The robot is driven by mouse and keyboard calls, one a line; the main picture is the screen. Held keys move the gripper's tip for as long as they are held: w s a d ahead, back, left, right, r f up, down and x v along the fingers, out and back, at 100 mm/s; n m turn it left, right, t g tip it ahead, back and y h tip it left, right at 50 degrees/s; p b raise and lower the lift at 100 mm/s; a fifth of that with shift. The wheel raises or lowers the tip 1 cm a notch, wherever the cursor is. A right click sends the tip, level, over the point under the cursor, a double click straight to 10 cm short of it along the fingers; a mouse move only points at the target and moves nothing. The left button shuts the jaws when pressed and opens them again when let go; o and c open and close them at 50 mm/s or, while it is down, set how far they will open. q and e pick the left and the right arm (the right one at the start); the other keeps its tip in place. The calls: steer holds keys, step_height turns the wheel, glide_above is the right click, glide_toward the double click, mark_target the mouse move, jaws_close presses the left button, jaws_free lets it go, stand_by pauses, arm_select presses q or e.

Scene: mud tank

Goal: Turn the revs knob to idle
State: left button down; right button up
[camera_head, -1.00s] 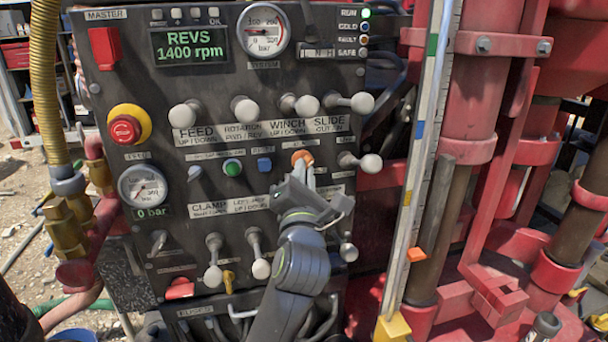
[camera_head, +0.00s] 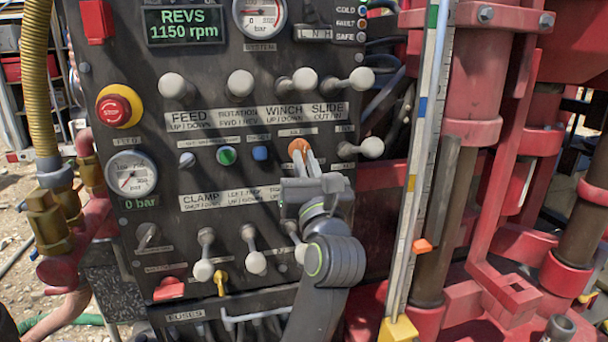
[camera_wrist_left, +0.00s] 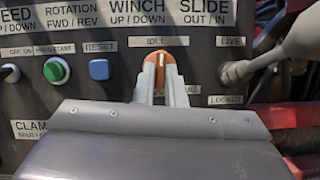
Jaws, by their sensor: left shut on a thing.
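The orange revs knob (camera_head: 298,147) sits on the dark control panel, right of the blue button. In the left wrist view the knob (camera_wrist_left: 160,70) shows between the two fingers, below a label reading IDLE. Its raised grip with a pale line stands about upright. My left gripper (camera_head: 303,158) is shut on the knob; its fingers (camera_wrist_left: 161,80) also show in the left wrist view. The display (camera_head: 184,23) reads REVS 1150 rpm. My right gripper is not in view.
A green button (camera_head: 226,155) and a blue button (camera_head: 260,153) are left of the knob. A lever with a grey ball (camera_head: 372,148) sticks out close to its right. Rows of levers are above and below. A red emergency stop (camera_head: 115,110) is at far left.

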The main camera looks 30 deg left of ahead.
arm_select(q)
steer(key=shift+n+y+b, duration=0.3)
steer(key=shift+n+b, duration=0.05)
steer(key=shift+n, duration=0.45)
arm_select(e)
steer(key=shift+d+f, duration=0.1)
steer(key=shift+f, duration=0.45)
arm_select(q)
steer(key=shift+r+g, duration=0.1)
steer(key=shift+g, duration=0.2)
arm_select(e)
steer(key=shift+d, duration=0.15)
arm_select(q)
steer(key=c, duration=1.5)
jaws_free()
steer(key=shift+w, duration=0.1)
